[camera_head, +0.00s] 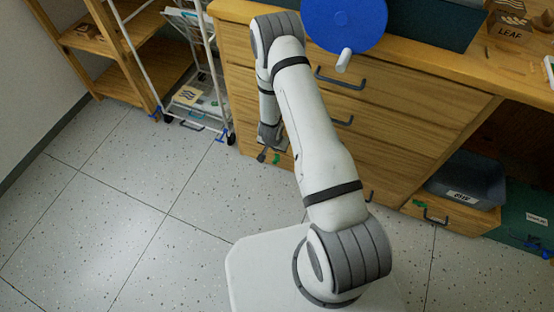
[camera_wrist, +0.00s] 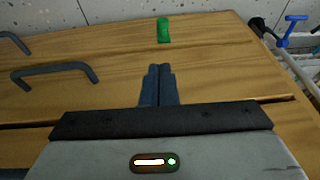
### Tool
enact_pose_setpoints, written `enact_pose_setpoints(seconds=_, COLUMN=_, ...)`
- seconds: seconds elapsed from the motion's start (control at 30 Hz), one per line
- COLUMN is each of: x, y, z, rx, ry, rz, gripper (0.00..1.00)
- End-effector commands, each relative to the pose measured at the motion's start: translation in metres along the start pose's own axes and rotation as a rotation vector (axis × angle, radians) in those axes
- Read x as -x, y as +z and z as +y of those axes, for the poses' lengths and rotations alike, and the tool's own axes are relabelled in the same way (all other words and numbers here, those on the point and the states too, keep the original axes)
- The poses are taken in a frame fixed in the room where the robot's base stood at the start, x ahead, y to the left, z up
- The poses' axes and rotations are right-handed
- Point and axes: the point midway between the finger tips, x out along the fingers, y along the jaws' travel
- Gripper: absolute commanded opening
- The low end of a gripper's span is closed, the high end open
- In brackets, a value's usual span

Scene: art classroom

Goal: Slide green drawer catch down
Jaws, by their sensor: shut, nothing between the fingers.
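A small green catch (camera_wrist: 164,30) shows on the wooden drawer front (camera_wrist: 215,60), near the front's far edge in the wrist view. My gripper (camera_wrist: 158,70) is shut and empty. Its fingertips point toward the catch, and a gap shows between them in that view. In the head view, my gripper (camera_head: 263,156) is low by the left end of the drawer unit, partly hidden by my arm. A bit of green (camera_head: 276,159) shows beside it. Another green catch (camera_head: 418,203) is on the low drawer at the right.
Dark handles (camera_wrist: 55,70) stick out from the drawer fronts to the left in the wrist view. A white wire rack (camera_head: 205,95) with blue parts stands left of the drawer unit (camera_head: 400,105). A blue disc (camera_head: 345,22) is above. Open speckled floor (camera_head: 120,210) lies to the left.

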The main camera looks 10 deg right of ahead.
Motion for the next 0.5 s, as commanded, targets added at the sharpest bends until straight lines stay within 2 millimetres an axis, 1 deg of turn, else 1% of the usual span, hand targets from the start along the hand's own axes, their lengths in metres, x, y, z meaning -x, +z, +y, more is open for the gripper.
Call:
enact_pose_setpoints(seconds=0.17, x=0.001, y=0.000, z=0.000, rx=0.001, ry=0.000, rz=-0.001, gripper=0.00)
enact_pose_setpoints(seconds=0.27, x=-0.004, y=0.000, z=0.000, rx=0.001, ry=0.000, rz=-0.001, gripper=0.00)
enact_pose_setpoints(seconds=0.37, x=-0.016, y=0.001, z=0.000, rx=0.000, ry=0.000, rz=-0.002, gripper=0.00)
enact_pose_setpoints(seconds=0.5, x=-0.044, y=0.002, z=0.000, rx=0.000, ry=0.000, rz=-0.003, gripper=0.00)
